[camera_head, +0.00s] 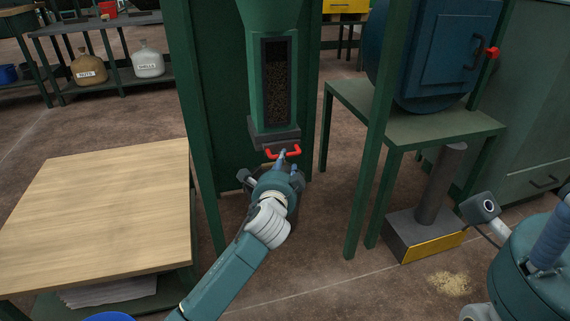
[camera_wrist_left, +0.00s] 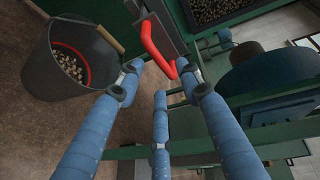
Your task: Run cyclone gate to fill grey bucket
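A green cyclone hopper (camera_head: 273,22) has a sight window showing dark granules. Under it is a grey gate with a red handle (camera_head: 294,150), which also shows in the left wrist view (camera_wrist_left: 154,48). My left gripper (camera_head: 284,159) is at the handle with its blue fingers apart; I cannot tell whether they touch it. The grey bucket (camera_wrist_left: 38,72) has a red line inside and some pale pellets at its bottom. In the head view it is mostly hidden behind my left gripper. My right gripper (camera_head: 552,240) is partly in view at the right edge, its fingers unclear.
A wooden-topped table (camera_head: 100,205) stands at the left. A green stand (camera_head: 425,125) with a blue round machine (camera_head: 430,50) is at the right. Green posts flank the hopper. A pale pile (camera_head: 450,283) lies on the floor.

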